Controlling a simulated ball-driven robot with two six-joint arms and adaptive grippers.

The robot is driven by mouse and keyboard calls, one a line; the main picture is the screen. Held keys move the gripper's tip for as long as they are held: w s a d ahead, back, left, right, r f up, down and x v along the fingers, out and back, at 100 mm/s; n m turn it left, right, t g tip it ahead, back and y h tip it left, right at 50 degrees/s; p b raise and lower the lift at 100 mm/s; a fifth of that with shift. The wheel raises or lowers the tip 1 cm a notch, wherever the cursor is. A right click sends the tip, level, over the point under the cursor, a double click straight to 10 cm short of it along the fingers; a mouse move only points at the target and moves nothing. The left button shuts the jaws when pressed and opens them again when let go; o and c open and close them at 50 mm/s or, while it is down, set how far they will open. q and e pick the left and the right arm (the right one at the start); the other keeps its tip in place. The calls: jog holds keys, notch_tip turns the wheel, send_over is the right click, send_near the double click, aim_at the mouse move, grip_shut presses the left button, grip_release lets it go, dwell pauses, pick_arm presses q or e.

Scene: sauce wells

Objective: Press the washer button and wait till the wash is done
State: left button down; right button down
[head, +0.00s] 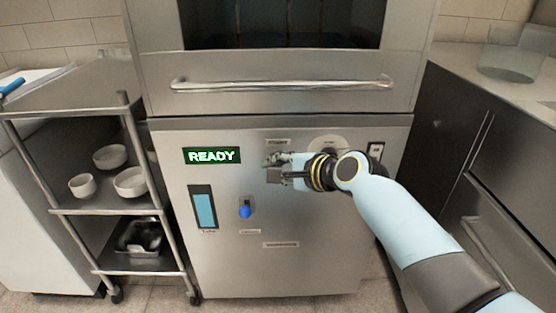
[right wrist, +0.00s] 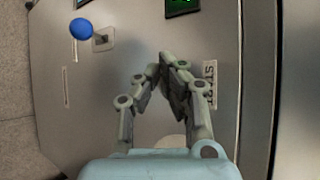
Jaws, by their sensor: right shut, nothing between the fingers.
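The washer (head: 310,250) is a steel unit with a flat front panel and a bar handle (head: 280,84) above it. Its green display (head: 211,156) reads READY, and part of that display shows at the top of the right wrist view (right wrist: 182,5). My right gripper (head: 270,168) is shut and empty in front of the panel, right of the display. In the right wrist view its fingertips (right wrist: 172,62) meet beside a label reading START (right wrist: 210,82). The START button itself is not clearly visible; the gripper may hide it. A pale round plate (head: 330,141) lies partly behind my gripper. My left gripper is not in view.
A blue-knobbed lever (head: 245,208) sticks out below the display, also in the right wrist view (right wrist: 81,28). A blue gauge (head: 204,210) and a rocker switch (head: 376,149) are on the panel. A shelf cart (head: 95,202) with white bowls stands left; a counter stands right.

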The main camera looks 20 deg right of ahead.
jog(key=shift+w+d, duration=0.15)
jog(key=shift+w, duration=0.35)
dwell(0.8)
jog(key=shift+s, duration=0.1)
jog(key=shift+s+a+p, duration=0.2)
jog(key=shift+s+p, duration=0.4)
jog(key=shift+s, duration=0.15)
jog(key=shift+s, duration=0.1)
jog(key=s+p, duration=0.1)
jog(key=s, duration=0.1)
jog(key=s+a+p, duration=0.1)
jog(key=s, duration=0.1)
jog(key=shift+s+a, duration=0.2)
jog(key=shift+s, duration=0.1)
dwell(0.5)
